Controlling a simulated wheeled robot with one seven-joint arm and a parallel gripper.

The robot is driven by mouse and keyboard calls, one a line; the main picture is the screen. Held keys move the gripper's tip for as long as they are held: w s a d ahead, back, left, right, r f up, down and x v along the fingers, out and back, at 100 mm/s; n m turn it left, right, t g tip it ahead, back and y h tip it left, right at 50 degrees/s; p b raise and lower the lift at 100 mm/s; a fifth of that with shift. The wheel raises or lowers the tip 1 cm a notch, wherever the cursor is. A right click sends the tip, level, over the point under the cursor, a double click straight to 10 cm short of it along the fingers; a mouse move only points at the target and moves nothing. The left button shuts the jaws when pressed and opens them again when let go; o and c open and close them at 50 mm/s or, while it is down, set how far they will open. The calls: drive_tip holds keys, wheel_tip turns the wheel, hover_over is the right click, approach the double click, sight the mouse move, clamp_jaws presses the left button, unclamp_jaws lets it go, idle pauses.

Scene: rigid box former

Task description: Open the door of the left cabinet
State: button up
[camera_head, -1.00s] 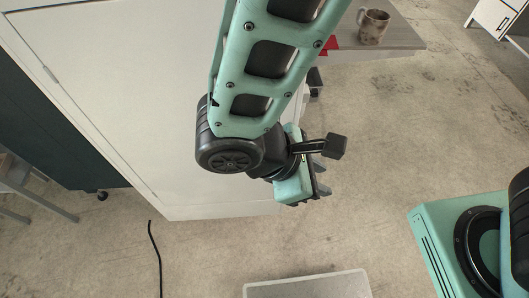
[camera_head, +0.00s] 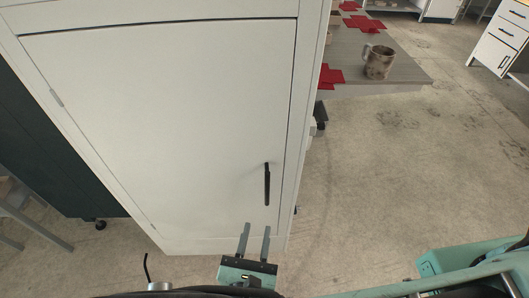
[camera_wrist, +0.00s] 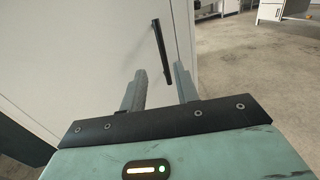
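The left cabinet is white, and its closed door (camera_head: 160,110) fills the left half of the head view. A black vertical bar handle (camera_head: 267,185) sits near the door's right edge, and hinges show on its left edge. The handle also shows in the wrist view (camera_wrist: 162,52), ahead of the fingers. My gripper (camera_head: 255,238) is below the handle in the head view, its two fingers pointing at the cabinet. In the wrist view my gripper (camera_wrist: 160,88) has its fingers apart with nothing between them. The handle is not between the fingers.
A grey table (camera_head: 405,68) with a brown mug (camera_head: 378,62) and red pieces (camera_head: 331,76) stands right of the cabinet. A dark green cabinet (camera_head: 45,150) is on the left. Open concrete floor (camera_head: 400,170) lies to the right.

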sight(267, 185)
drive_tip(key=p+x, duration=0.3)
drive_tip(key=x, duration=1.1)
drive_tip(key=shift+w+d, duration=0.2)
drive_tip(key=shift+c, duration=0.3)
clamp_jaws()
